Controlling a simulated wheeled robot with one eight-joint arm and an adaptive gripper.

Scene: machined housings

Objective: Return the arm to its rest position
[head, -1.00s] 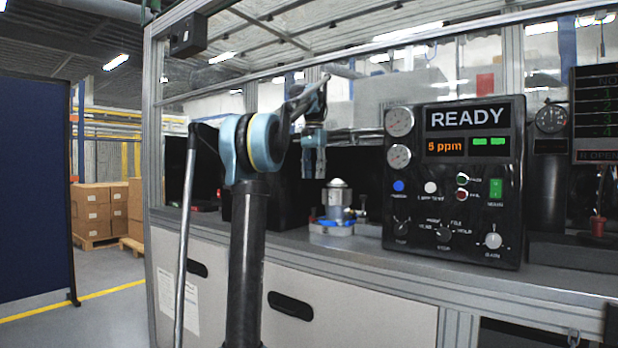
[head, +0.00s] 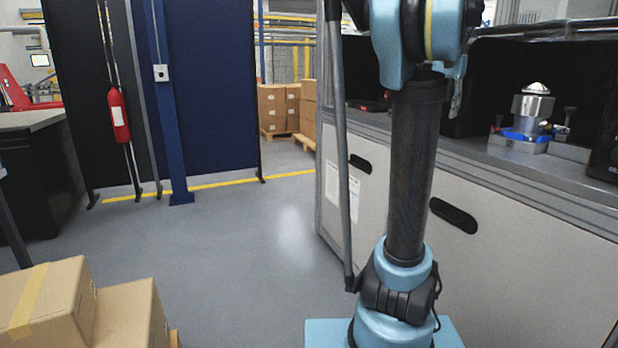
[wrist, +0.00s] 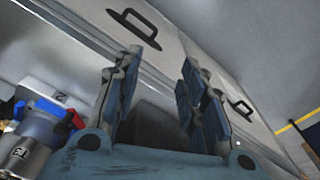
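My arm (head: 412,170) stands upright in front of the bench in the head view, its upper links cut off by the top edge. In the wrist view my gripper (wrist: 166,72) has its two blue fingers apart, with nothing between them. A silver housing (head: 531,104) with a domed top sits upright in a fixture with blue parts (head: 521,138) on the bench, right of my arm. Part of the housing (wrist: 25,155), marked T3, also shows at the lower left of the wrist view, apart from my fingers.
The bench (head: 480,165) with drawer-like front panels runs along the right. Cardboard boxes (head: 130,315) stand at the lower left. A dark blue partition (head: 215,100) and a red extinguisher (head: 118,115) are behind. The grey floor (head: 230,240) between is clear.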

